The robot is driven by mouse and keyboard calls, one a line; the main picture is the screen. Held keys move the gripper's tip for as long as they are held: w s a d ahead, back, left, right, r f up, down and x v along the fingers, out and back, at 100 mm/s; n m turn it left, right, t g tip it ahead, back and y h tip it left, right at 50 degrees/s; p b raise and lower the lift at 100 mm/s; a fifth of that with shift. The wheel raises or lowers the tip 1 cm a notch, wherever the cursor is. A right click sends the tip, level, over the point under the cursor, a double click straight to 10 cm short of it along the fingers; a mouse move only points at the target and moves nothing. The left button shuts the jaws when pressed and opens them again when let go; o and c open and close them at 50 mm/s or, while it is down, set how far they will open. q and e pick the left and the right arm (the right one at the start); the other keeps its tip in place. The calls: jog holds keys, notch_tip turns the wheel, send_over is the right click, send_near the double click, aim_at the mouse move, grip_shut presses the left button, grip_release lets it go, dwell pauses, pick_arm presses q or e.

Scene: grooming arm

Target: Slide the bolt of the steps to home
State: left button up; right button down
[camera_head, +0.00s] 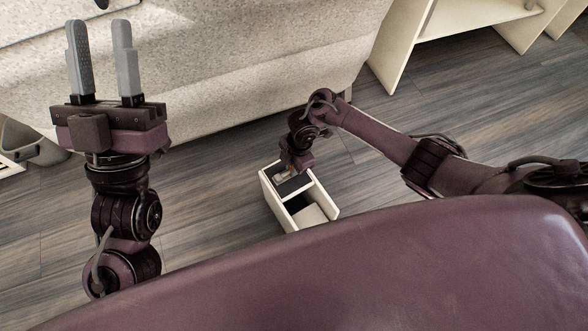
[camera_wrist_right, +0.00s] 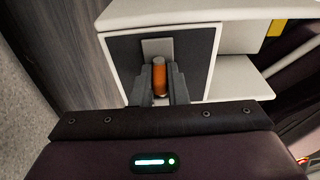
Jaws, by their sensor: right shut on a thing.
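The white steps (camera_head: 269,196) stand on the floor right of centre in the head view, with a dark panel and an open compartment. In the right wrist view the steps' white frame (camera_wrist_right: 165,15) surrounds the dark panel (camera_wrist_right: 198,48). A grey plate (camera_wrist_right: 157,46) and the orange bolt knob (camera_wrist_right: 160,82) sit on that panel. My right gripper (camera_head: 284,174) is at the steps, its fingers on either side of the knob and shut on it. My left gripper (camera_head: 104,60) is raised at the left, empty, its fingers apart.
A pale sofa-like piece (camera_head: 220,60) lies behind the steps. White shelving (camera_head: 400,45) stands at the upper right. Grey wooden floor (camera_head: 200,200) is clear to the left of the steps. A yellow piece (camera_wrist_right: 277,27) shows on the steps' right side.

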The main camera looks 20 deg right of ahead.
dwell(0.3)
jog(key=shift+a, duration=0.15)
jog(key=shift+s+a, duration=0.25)
jog(key=shift+a, duration=0.85)
jog(key=c, duration=1.3)
grip_release()
jog(key=shift+c, duration=0.2)
